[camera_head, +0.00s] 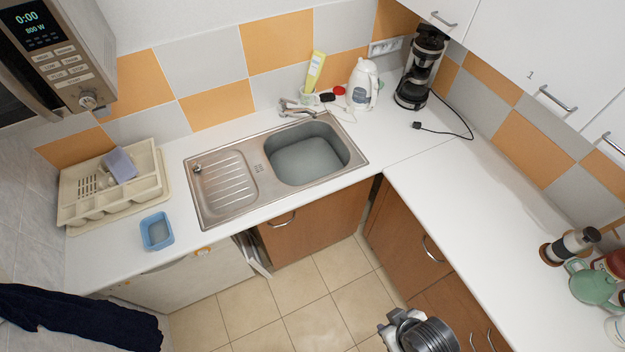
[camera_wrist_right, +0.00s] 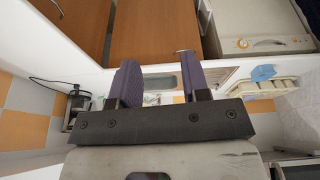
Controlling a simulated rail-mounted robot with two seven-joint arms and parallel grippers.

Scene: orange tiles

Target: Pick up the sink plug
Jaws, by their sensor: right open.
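The steel sink (camera_head: 225,210) is set in the white worktop, with its basin holding greyish water and a ribbed drainboard on the left. A small dark round piece (camera_head: 197,169) sits at the drainboard's back left corner; it may be the sink plug, but it is too small to be sure. My right gripper (camera_head: 390,328) is low at the bottom of the head view, over the floor and well away from the sink. In the right wrist view its two purple fingers (camera_wrist_right: 162,75) are apart with nothing between them; the sink shows far off beyond them. My left gripper is not in view.
A cream dish rack (camera_head: 80,215) and a blue tub (camera_head: 157,231) stand left of the sink. A white kettle (camera_head: 362,85) and a coffee maker (camera_head: 420,68) stand in the back corner. The right worktop (camera_head: 465,190) is mostly clear. A dark cloth (camera_head: 75,318) hangs at lower left.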

